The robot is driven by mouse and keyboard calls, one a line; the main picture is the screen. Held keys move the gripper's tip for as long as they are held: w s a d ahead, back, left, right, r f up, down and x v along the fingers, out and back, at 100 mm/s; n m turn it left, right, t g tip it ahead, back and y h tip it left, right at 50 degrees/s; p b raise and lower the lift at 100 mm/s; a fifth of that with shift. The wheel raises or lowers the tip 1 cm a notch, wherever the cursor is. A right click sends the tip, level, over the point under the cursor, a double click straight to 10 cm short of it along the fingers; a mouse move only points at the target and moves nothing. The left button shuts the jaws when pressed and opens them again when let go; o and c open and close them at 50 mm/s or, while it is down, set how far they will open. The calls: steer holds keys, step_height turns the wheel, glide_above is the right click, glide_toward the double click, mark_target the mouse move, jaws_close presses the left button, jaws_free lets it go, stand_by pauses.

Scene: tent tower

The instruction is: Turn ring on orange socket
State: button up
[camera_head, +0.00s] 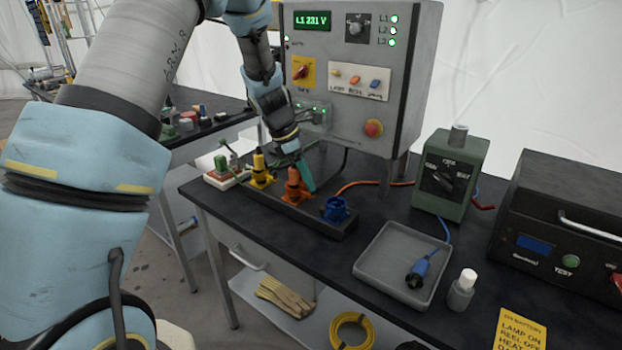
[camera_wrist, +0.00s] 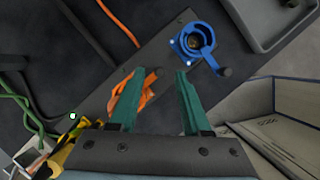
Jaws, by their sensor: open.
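The orange socket (camera_head: 295,192) stands on the dark socket strip, between the yellow and blue sockets. My gripper (camera_head: 304,172) is above and close against its right side in the head view. In the wrist view, my gripper (camera_wrist: 155,82) has its two green fingers apart. The orange socket (camera_wrist: 150,88) shows beside and partly behind the left finger; the space by the right finger looks empty. The ring cannot be told apart from the socket body, and I cannot tell whether a finger touches it.
The yellow socket (camera_head: 261,172) is close on the left and the blue socket (camera_head: 337,210) close on the right. A grey tray (camera_head: 372,268) holds a blue plug (camera_head: 417,273). The control panel (camera_head: 350,70) rises behind. An orange cable (camera_head: 360,184) runs behind the strip.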

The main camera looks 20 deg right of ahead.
steer(key=shift+x, duration=0.95)
jaws_close()
